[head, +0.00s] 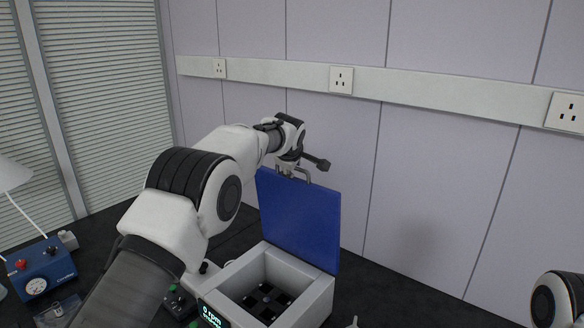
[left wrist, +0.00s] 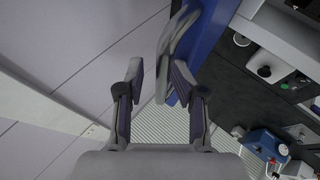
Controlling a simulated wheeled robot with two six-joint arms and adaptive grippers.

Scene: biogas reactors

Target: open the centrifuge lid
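The centrifuge (head: 310,304) is a pale grey box on the dark bench, with a square opening and a dark rotor (head: 267,298) inside. Its blue lid (head: 300,222) stands raised, close to upright, at the box's far side. A grey metal handle (head: 303,173) sits at the lid's top edge. My left gripper (left wrist: 158,80) is at that handle, its fingers apart. In the left wrist view the handle (left wrist: 174,45) reaches between the fingers, nearer the right one; contact is unclear. In the head view my left wrist partly hides this gripper. My right gripper is out of view.
A blue device with a gauge (head: 41,268) stands on the bench at left, near a white lamp (head: 12,174). A small dark device with buttons (head: 180,302) is beside the centrifuge. The panelled wall is behind the lid. The bench right of the centrifuge looks mostly clear.

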